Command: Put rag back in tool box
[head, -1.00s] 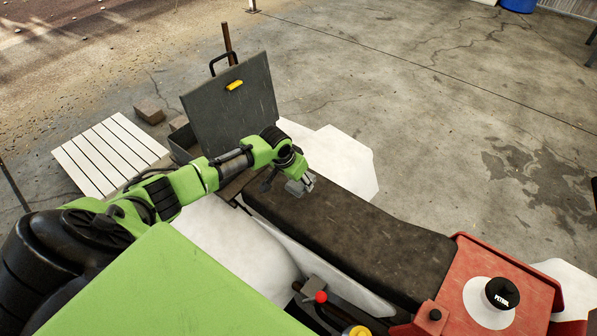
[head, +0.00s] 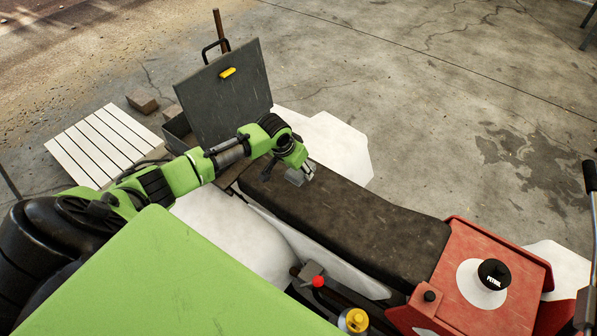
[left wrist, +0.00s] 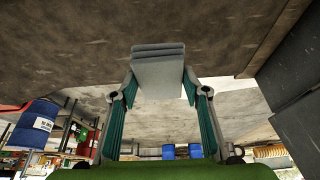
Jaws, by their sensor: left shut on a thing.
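The grey folded rag (left wrist: 158,72) is pinched between the fingertips of my left gripper (head: 306,174). It also shows in the head view as a small grey patch (head: 295,177) at the fingers, over the far end of the dark seat. Whether it touches the seat is unclear. The dark grey tool box (head: 181,143) stands left of and beyond the gripper. Its lid (head: 222,95) is raised, with a yellow latch and a black handle. The raised lid and my left arm hide most of the box's inside. My right gripper is not visible.
The long dark seat (head: 350,215) runs toward the red body (head: 480,290) with a petrol cap (head: 493,274). A white slatted panel (head: 105,143) and a brick (head: 142,102) lie left of the tool box. Open concrete floor is beyond.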

